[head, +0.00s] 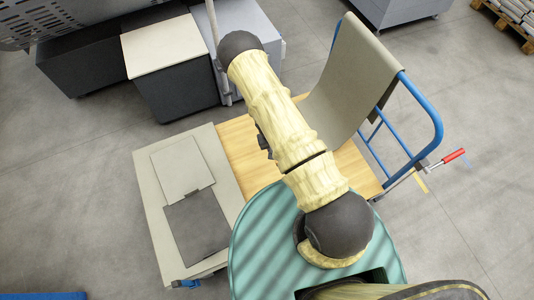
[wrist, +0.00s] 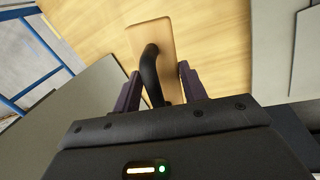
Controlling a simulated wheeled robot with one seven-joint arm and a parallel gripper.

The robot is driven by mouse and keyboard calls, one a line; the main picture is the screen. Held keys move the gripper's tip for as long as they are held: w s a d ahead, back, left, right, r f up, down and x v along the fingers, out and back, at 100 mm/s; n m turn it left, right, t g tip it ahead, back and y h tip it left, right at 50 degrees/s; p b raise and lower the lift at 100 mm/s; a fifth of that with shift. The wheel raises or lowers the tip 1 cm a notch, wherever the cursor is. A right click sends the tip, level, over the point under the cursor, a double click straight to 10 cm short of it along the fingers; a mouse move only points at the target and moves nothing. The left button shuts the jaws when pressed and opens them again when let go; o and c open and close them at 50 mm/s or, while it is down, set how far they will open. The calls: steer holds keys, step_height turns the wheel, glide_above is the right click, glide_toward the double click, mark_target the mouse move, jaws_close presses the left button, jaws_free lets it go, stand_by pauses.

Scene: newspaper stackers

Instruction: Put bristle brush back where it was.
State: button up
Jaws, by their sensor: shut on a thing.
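The bristle brush (wrist: 152,42) has a light wooden block and a black curved handle, and it shows in the wrist view. My gripper (wrist: 160,86) is shut on the brush, with its two dark fingers on either side of the handle. The brush is over the wooden deck (wrist: 215,50) of a cart; I cannot tell whether it touches the deck. Its bristles are hidden. In the head view the wooden deck (head: 236,150) shows partly, and my arm crosses it, hiding the brush and most of my gripper.
The cart has a blue tube handle (head: 432,115) with a grey sheet (head: 352,70) hanging over it. A pale board (head: 150,190) with a light panel and a dark panel lies left of the deck. Dark boxes (head: 175,92) stand behind. Open floor (head: 480,190) lies right.

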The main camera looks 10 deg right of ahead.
steer(key=shift+f, duration=0.1)
steer(key=w+f+m+y+b, duration=0.1)
steer(key=w+f+b, duration=1.1)
steer(key=b, duration=2.6)
step_height(320, 180, down, 3)
steer(key=shift+a+f+m+b, duration=0.15)
steer(key=shift+m+b, duration=0.2)
steer(key=shift+m, duration=0.25)
steer(key=shift+w, duration=0.1)
steer(key=shift+f+b, duration=0.9)
steer(key=shift+f, duration=1.55)
steer(key=shift+f, duration=0.1)
steer(key=shift+f+b, duration=1.1)
steer(key=shift+f, duration=1.3)
